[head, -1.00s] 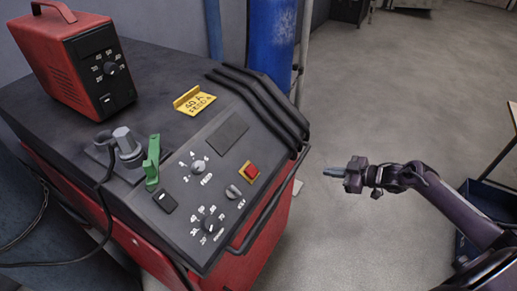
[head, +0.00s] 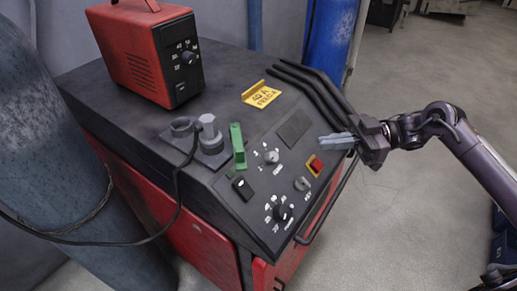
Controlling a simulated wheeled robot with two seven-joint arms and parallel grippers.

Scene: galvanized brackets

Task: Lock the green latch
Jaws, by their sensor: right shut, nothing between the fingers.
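The green latch (head: 238,147) stands upright on the machine's top, beside a grey plug and socket (head: 209,136) with a black cable. Its lower end is near the edge of the sloped control panel. My right gripper (head: 323,140) is shut and empty. It points left over the right side of the panel, near the red square button (head: 315,165), and is well apart from the latch. My left gripper is not in view.
Knobs (head: 281,212) and a black switch sit on the panel. A blue cylinder (head: 325,45) stands behind.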

